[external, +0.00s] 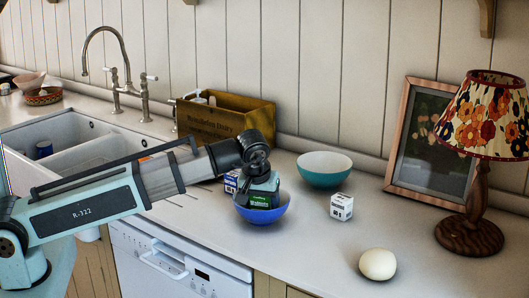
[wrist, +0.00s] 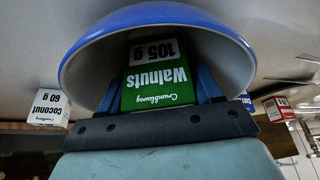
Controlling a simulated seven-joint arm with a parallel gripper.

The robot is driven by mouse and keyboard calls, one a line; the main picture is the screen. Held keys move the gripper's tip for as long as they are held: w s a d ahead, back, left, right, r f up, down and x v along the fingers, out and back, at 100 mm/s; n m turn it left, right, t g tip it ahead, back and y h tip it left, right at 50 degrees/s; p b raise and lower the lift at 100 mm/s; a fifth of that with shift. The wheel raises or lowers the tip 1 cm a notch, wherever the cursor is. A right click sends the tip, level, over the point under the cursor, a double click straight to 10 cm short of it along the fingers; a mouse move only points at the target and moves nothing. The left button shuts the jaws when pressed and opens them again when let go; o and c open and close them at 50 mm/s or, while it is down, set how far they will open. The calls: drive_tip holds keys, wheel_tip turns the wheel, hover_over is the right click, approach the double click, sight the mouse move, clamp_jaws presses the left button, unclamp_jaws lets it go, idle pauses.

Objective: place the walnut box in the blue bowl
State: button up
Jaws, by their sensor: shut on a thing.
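The walnut box (wrist: 158,84), green with a white end and marked Walnuts, is between the blue fingers of my gripper (wrist: 160,72), which is shut on it. In the external view the green box (external: 262,200) is at the mouth of the blue bowl (external: 264,215), under my gripper (external: 263,188). In the wrist view the blue bowl (wrist: 160,16) curves around the box's far end. The box looks to be partly within the rim; whether it touches the bowl's bottom is hidden.
A white coconut box (external: 341,206) stands to the right, also in the wrist view (wrist: 48,107). A teal bowl (external: 325,178) is behind it. A blue box (external: 231,183) is close left of the blue bowl. A white rounded object (external: 378,264), lamp (external: 470,235), picture frame (external: 393,150) and wooden crate (external: 222,120) stand around.

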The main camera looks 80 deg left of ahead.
drive_tip(key=o, duration=0.8)
drive_tip(key=shift+s+f, duration=0.1)
drive_tip(key=shift+f, duration=0.1)
drive_tip(key=shift+o, duration=0.2)
drive_tip(key=shift+r, duration=0.25)
drive_tip(key=v, duration=1.2)
drive_tip(key=shift+r, duration=0.4)
